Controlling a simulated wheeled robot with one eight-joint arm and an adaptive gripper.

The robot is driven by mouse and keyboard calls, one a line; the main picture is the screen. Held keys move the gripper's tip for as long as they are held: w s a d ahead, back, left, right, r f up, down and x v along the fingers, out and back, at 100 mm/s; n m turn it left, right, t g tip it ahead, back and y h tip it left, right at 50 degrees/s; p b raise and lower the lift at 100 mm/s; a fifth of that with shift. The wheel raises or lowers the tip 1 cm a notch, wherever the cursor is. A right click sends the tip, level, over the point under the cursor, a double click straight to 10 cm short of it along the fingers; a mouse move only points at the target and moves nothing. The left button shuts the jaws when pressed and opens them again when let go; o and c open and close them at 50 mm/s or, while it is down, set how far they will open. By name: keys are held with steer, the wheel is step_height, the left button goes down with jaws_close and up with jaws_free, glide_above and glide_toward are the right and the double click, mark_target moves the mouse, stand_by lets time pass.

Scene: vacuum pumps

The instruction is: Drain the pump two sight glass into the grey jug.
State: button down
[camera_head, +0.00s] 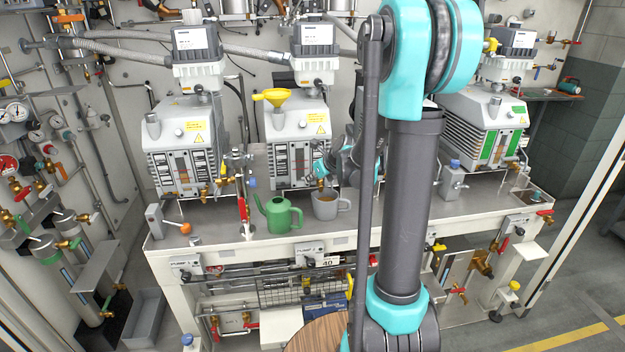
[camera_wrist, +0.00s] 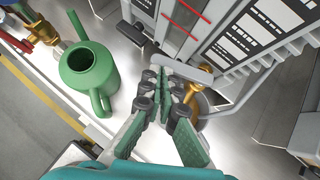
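The grey jug (camera_head: 325,207) stands upright on the bench below pump two (camera_head: 297,130), with brownish content inside its rim. In the wrist view its rim and handle (camera_wrist: 245,97) show partly behind my fingers. Pump two's sight glass shows as dark windows with red lines (camera_wrist: 187,27). A brass drain fitting (camera_wrist: 191,91) with a grey bar handle (camera_wrist: 190,71) sits at the pump's lower front. My gripper (camera_head: 321,175) is at this fitting, above the jug; in the wrist view its fingertips (camera_wrist: 164,83) are together, close against the bar. Nothing shows between them; contact is unclear.
A green watering can (camera_head: 278,213) stands just left of the jug; it also shows in the wrist view (camera_wrist: 90,72). A red-handled valve (camera_head: 243,210) stands further left. The bench's front edge is close.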

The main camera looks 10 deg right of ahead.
steer(key=shift+w+a, duration=0.6)
steer(key=shift+d, duration=0.1)
stand_by(0.4)
steer(key=shift+s+d, duration=0.4)
steer(key=shift+d, duration=0.3)
